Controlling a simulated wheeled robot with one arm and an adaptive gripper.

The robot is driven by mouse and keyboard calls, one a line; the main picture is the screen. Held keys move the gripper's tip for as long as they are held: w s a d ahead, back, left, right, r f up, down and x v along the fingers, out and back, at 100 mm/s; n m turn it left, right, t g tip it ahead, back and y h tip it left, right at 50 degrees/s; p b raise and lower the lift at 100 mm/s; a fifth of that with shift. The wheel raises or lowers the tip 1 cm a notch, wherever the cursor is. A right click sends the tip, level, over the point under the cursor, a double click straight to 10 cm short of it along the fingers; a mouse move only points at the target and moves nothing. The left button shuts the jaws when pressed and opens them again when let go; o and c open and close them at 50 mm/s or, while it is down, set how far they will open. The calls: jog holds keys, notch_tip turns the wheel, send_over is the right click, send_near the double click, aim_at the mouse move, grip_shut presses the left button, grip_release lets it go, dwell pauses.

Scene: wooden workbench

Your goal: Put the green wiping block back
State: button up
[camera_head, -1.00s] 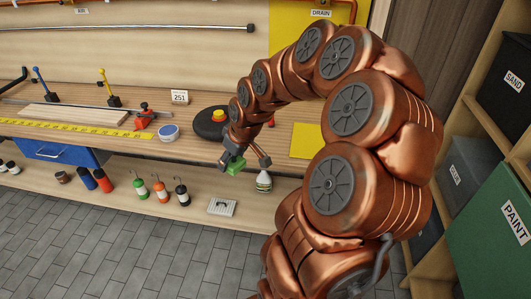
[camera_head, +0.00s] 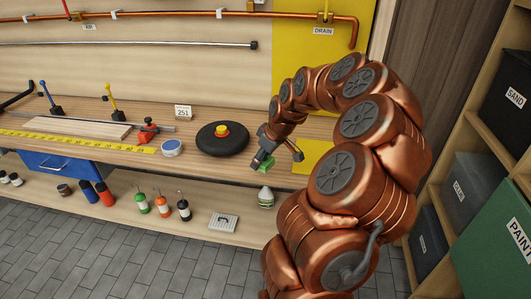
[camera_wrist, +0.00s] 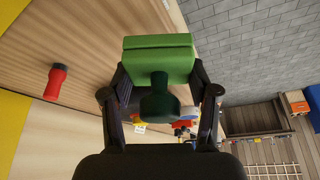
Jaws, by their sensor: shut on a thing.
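The green wiping block (camera_head: 262,162) is held in my gripper (camera_head: 276,158), in the air at the front edge of the workbench. In the wrist view the green block (camera_wrist: 158,60) sits at the fingertips, with a dark green knob below it between the fingers. My gripper (camera_wrist: 160,98) is shut on this knob. A yellow panel (camera_head: 312,162) lies at the right end of the bench, beside and behind my gripper. Part of it is hidden by my arm.
A black disc with a yellow-and-red knob (camera_head: 222,139) and a round blue-and-white tin (camera_head: 172,147) stand on the bench. The lower shelf (camera_head: 160,222) holds several bottles, a white bottle (camera_head: 266,198) and a grey plate (camera_head: 222,222). Shelving with bins (camera_head: 485,220) stands at the right.

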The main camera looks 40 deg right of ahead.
jog(key=shift+w+d+f+p, duration=0.1)
jog(key=shift+w+d+p, duration=0.15)
jog(key=shift+w+d, duration=0.6)
jog(key=shift+w+d+f+p, duration=0.2)
jog(key=shift+w+d, duration=0.3)
jog(key=shift+d, duration=0.5)
jog(key=shift+w+d+f+p, duration=0.1)
jog(key=shift+w+d+p, duration=0.15)
jog(key=shift+w+d, duration=0.6)
jog(key=shift+s+d+f+p, duration=0.1)
jog(key=shift+f+p, duration=0.5)
jog(key=shift+f, duration=1.1)
jog(key=shift+f, duration=0.2)
jog(key=o, duration=1.6)
jog(key=shift+c, duration=0.2)
jog(key=shift+r, duration=0.15)
